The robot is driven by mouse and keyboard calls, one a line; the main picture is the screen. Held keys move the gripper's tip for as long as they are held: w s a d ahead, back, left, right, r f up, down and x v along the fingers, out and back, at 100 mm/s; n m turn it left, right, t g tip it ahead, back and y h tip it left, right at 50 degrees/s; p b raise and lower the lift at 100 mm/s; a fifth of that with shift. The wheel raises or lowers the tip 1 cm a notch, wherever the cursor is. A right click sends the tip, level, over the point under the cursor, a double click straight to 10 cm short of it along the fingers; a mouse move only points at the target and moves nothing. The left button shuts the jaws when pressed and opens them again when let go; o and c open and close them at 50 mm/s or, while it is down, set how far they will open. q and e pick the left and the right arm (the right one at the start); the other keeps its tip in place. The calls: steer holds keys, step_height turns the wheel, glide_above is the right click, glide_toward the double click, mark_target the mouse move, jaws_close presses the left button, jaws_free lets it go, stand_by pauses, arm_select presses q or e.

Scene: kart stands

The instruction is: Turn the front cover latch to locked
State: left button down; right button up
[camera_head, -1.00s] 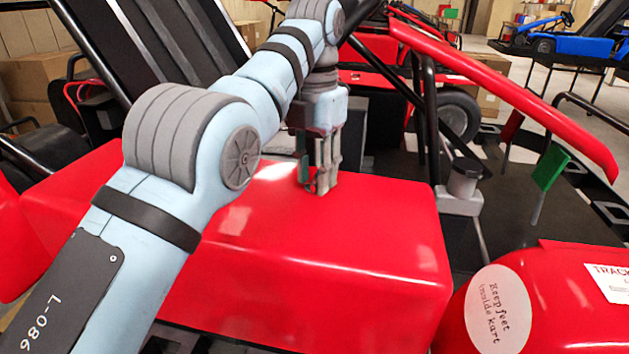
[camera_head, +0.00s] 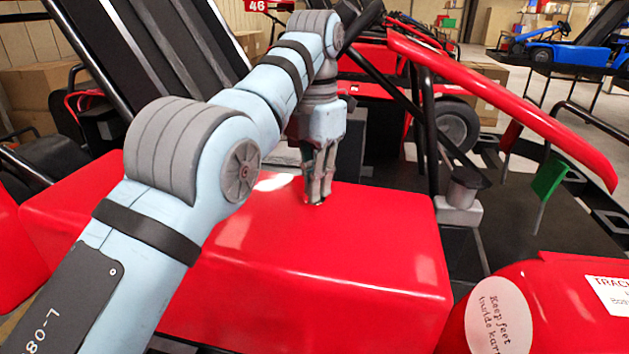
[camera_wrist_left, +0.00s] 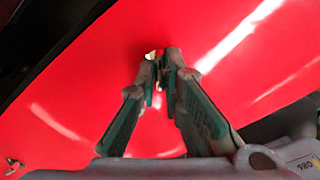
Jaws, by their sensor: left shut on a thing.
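The red front cover (camera_head: 340,248) is a glossy box-shaped panel across the middle of the head view, and it fills most of the left wrist view (camera_wrist_left: 80,85). My left gripper (camera_head: 317,200) points down onto its top face, near the far edge. In the left wrist view the fingertips (camera_wrist_left: 163,62) are close together around a small metallic latch (camera_wrist_left: 151,55), mostly hidden by the fingers. The gripper is shut on it. Which way the latch points cannot be told. My right gripper is in neither view.
A second small metal fitting (camera_wrist_left: 13,165) shows at the lower left of the wrist view. A red kart bar (camera_head: 500,95) and black posts rise right of the gripper. A red nose panel with a round label (camera_head: 497,318) is at lower right. The cover's near top is clear.

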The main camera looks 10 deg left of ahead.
arm_select(q)
steer(key=m, duration=1.2)
steer(key=shift+m, duration=1.8)
steer(key=c, duration=1.7)
jaws_free()
steer(key=shift+d, duration=0.1)
